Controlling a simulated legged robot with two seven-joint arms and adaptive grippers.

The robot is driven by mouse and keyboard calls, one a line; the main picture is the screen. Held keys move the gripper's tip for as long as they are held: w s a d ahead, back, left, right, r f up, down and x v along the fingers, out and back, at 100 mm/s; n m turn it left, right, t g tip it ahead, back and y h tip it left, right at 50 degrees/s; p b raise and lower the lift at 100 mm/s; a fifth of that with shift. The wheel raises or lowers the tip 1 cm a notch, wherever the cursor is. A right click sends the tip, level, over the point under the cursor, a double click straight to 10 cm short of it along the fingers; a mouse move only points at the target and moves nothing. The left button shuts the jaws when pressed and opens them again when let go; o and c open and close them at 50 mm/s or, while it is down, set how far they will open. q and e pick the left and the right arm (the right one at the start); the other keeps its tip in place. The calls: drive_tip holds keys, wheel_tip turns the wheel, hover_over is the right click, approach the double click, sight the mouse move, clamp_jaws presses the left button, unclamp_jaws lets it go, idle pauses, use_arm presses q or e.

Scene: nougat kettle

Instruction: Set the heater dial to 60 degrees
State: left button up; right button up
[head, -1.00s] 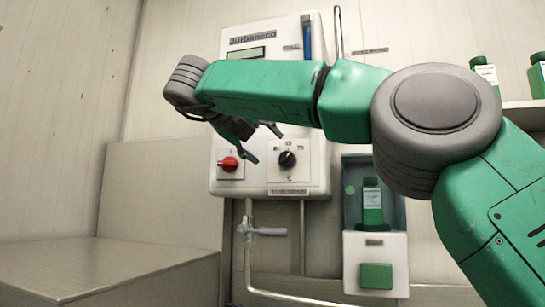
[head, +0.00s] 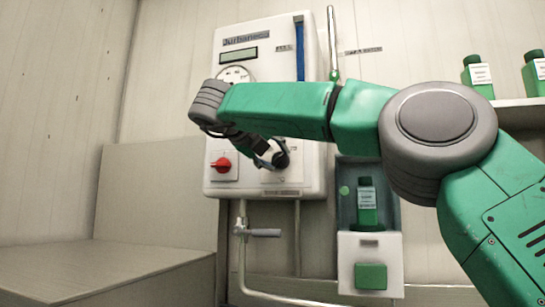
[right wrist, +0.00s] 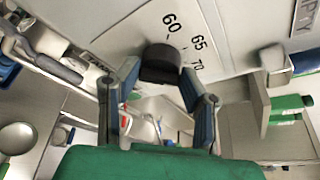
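The black heater dial (right wrist: 161,62) stands on the white heater panel (right wrist: 110,35), with the printed marks 60, 65 and 70 beside it in the right wrist view. Its pointer cannot be made out. My right gripper (right wrist: 160,72) is open, with one fingertip on each side of the dial, very close to it; whether they touch it cannot be told. In the head view my right gripper (head: 272,158) covers most of the dial and its scale. The white heater box (head: 310,172) hangs on the wall. My left gripper is not in view.
A red switch knob (head: 221,165) sits just left of the dial. A pipe with a valve handle (head: 263,232) runs below the box. A dispenser holding a green bottle (head: 367,207) is at lower right. Green bottles (head: 478,78) stand on a shelf at right.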

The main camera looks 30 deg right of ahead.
drive_tip(key=shift+w+d+f, duration=0.15)
drive_tip(key=shift+d+f, duration=0.1)
drive_tip(key=shift+d, duration=0.25)
drive_tip(key=shift+a+g, duration=0.1)
drive_tip(key=shift+g, duration=0.2)
drive_tip(key=shift+r+n+h+p, duration=0.1)
drive_tip(key=shift+n+h+p, duration=0.5)
drive_tip(key=shift+n+p, duration=0.3)
drive_tip(key=n+h+p, duration=0.1)
drive_tip(key=n, duration=0.3)
drive_tip(key=shift+h, duration=0.4)
drive_tip(key=n+h+p, duration=0.1)
drive_tip(key=n, duration=0.1)
drive_tip(key=n+p, duration=0.1)
drive_tip(key=n, duration=0.2)
drive_tip(key=shift+h, duration=0.4)
drive_tip(key=n+t, duration=0.1)
drive_tip(key=n, duration=0.2)
drive_tip(key=n+t+h+p, duration=0.1)
drive_tip(key=n, duration=0.1)
drive_tip(key=shift+n+t, duration=0.4)
drive_tip(key=shift+n, duration=0.3)
